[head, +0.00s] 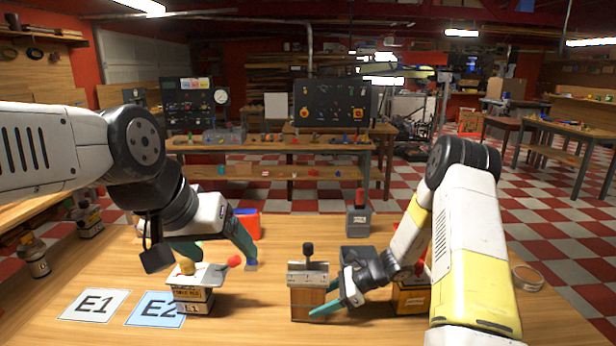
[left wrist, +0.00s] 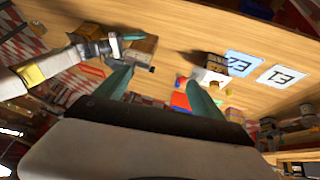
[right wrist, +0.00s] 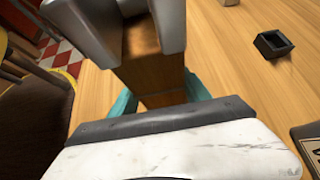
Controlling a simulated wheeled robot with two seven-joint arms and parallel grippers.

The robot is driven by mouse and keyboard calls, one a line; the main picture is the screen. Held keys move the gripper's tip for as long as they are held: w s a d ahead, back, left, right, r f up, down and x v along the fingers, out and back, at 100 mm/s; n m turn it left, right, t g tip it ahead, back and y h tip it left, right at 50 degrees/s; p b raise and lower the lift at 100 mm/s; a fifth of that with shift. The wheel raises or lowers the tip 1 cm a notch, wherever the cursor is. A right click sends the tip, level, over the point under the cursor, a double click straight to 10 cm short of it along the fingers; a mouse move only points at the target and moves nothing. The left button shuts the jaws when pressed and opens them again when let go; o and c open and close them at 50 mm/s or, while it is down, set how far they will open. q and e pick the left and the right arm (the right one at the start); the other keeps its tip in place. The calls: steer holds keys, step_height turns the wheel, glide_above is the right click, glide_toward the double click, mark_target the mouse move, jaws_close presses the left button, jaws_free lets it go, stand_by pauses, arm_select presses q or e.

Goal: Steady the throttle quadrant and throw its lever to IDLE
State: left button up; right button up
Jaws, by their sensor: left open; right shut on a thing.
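The throttle quadrant (head: 307,301) is a wooden block with a pale marked top plate and a black-knobbed lever (head: 308,250). The lever looks roughly upright in the head view; the plate's lettering is too small to read. My right gripper (head: 333,296) is shut on the block low down from the right. The right wrist view shows the wooden body (right wrist: 165,85) between the teal fingers. My left gripper (left wrist: 160,92) is open and empty, in the air left of the quadrant. In the left wrist view the quadrant (left wrist: 142,48) lies beyond the fingertips, its knob toward them.
A labelled block (head: 192,303) with yellow and red knobs stands below my left gripper. E1 (head: 94,305) and E2 (head: 154,309) cards lie left. A grey block with a red knob (head: 358,220) is behind, a tape ring (head: 527,278) right. The front middle is clear.

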arm_select(q)
steer(key=shift+w, duration=0.1)
steer(key=c, duration=0.3)
steer(key=shift+w+d+m, duration=0.1)
steer(key=shift+w+m, duration=0.15)
steer(key=shift+m, duration=0.25)
steer(key=shift+c, duration=1.2)
steer(key=m+g+y, duration=0.3)
steer(key=m+y, duration=0.2)
steer(key=m, duration=2.1)
glide_toward(305, 253)
steer(key=w, duration=0.2)
steer(key=x, duration=1.1)
steer(key=shift+d+f, duration=0.1)
steer(key=shift+f, duration=0.35)
steer(key=shift+c, duration=0.5)
jaws_close()
